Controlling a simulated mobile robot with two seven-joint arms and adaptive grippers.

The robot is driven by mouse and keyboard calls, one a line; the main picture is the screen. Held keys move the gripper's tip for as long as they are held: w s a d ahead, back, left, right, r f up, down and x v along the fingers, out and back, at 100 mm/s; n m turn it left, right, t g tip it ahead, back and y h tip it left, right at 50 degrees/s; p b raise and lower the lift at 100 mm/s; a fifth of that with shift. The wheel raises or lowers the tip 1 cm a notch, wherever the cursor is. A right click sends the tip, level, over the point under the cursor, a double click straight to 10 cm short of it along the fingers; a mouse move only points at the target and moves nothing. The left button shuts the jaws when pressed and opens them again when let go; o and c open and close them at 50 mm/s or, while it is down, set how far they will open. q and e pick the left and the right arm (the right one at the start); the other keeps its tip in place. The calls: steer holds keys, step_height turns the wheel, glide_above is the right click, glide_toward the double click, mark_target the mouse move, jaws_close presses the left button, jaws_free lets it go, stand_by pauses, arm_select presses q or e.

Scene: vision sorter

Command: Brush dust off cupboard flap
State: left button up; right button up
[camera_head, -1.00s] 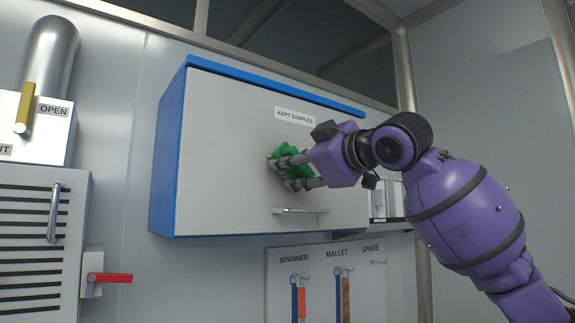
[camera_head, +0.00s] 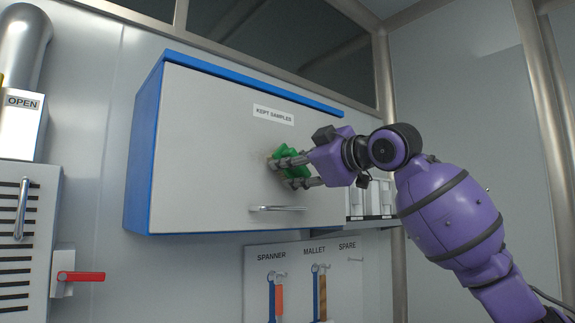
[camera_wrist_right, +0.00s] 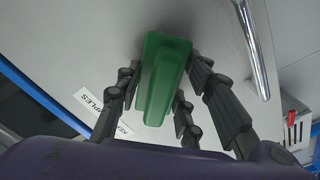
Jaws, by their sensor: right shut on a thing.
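The cupboard (camera_head: 136,165) has blue sides and a pale grey flap (camera_head: 200,150) labelled KEPT SAMPLES. The flap looks shut, with a metal bar handle (camera_head: 278,208) low on it. The handle also shows in the right wrist view (camera_wrist_right: 252,50). My right gripper (camera_head: 284,172) is shut on a green brush (camera_head: 287,153), which is held at the flap below the label and above the handle. In the right wrist view the green brush (camera_wrist_right: 160,75) sits between the fingers. Its contact with the flap is hidden. A faint greyish smudge shows left of it. My left gripper is not in view.
A tool board (camera_head: 300,240) marked SPANNER, MALLET and SPARE hangs below the cupboard. White containers (camera_head: 371,200) stand on a shelf behind my right forearm. A red lever (camera_head: 80,276) and a slatted grey cabinet (camera_head: 42,220) are at the left.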

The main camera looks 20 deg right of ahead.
steer(key=shift+w+d, duration=0.85)
steer(key=shift+d, duration=1.4)
steer(key=shift+s+a, duration=0.8)
steer(key=shift+a, duration=1.4)
steer(key=shift+s+a, duration=0.8)
steer(key=shift+a, duration=1.35)
steer(key=shift+s+a, duration=0.8)
steer(key=shift+a, duration=1.4)
steer(key=shift+a+r, duration=0.1)
steer(key=shift+a, duration=0.1)
steer(key=shift+r, duration=0.1)
steer(key=w+d, duration=0.1)
steer(key=d, duration=0.3)
steer(key=w+d, duration=0.2)
steer(key=d, duration=0.2)
steer(key=w+d, duration=0.1)
steer(key=d, duration=0.3)
steer(key=shift+w+d, duration=0.1)
steer(key=shift+w, duration=0.1)
steer(key=shift+s+a, duration=0.75)
steer(key=shift+a, duration=1.25)
steer(key=shift+s+a, duration=0.75)
steer(key=shift+a, duration=1.3)
steer(key=shift+s+a, duration=0.75)
steer(key=shift+a, duration=1.25)
